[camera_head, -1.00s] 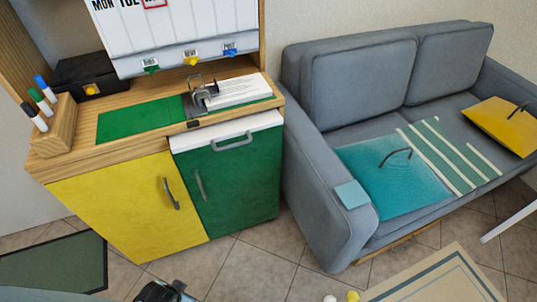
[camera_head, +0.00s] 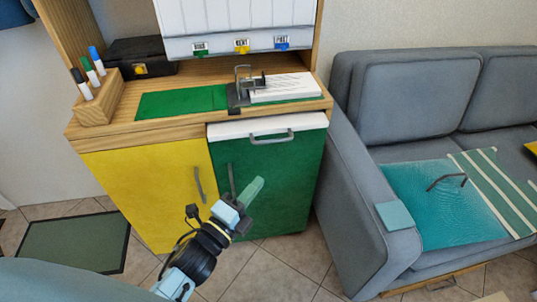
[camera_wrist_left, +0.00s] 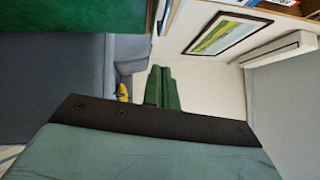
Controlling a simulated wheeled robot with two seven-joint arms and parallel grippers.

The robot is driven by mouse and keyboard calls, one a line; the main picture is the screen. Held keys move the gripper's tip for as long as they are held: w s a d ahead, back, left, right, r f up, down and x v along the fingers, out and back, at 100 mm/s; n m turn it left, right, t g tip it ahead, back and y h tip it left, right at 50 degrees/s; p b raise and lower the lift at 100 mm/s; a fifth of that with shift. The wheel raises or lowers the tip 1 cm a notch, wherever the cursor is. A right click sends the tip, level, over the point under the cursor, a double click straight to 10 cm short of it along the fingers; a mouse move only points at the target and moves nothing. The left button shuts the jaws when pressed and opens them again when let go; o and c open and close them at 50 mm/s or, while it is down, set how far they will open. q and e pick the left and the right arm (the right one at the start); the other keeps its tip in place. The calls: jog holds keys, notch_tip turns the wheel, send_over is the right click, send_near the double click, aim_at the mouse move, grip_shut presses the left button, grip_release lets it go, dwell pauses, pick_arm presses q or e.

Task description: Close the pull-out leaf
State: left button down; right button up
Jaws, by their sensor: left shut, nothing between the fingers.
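The pull-out leaf (camera_head: 230,130) shows as a white slab with a grey bar handle (camera_head: 270,137), just under the wooden desk top. It juts out a little past the green door (camera_head: 292,180) below it. My left gripper (camera_head: 256,184) is in front of the green door, below the leaf and apart from it. Its green fingers are together and empty. They also show in the left wrist view (camera_wrist_left: 162,88), where the leaf cannot be made out. My right gripper is not in view.
The yellow door (camera_head: 150,185) is left of the green one. On the desk top are a pen block (camera_head: 98,103), a black box (camera_head: 130,58), a green mat (camera_head: 180,102) and a hole punch (camera_head: 245,88). A grey sofa (camera_head: 360,190) stands close on the right.

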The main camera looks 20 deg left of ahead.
pick_arm(q)
jog(key=a+b+x, duration=0.1)
jog(key=a+x, duration=0.1)
jog(key=x, duration=0.8)
jog(key=shift+w+a+b, duration=0.15)
jog(key=shift+a+b, duration=0.2)
jog(key=shift+a, duration=0.05)
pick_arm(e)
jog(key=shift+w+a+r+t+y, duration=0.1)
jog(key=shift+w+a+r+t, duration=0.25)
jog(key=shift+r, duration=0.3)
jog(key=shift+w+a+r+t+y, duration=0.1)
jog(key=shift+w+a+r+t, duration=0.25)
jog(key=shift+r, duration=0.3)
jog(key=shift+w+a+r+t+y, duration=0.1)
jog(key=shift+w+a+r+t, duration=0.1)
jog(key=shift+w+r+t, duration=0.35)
pick_arm(q)
jog(key=shift+r, duration=0.1)
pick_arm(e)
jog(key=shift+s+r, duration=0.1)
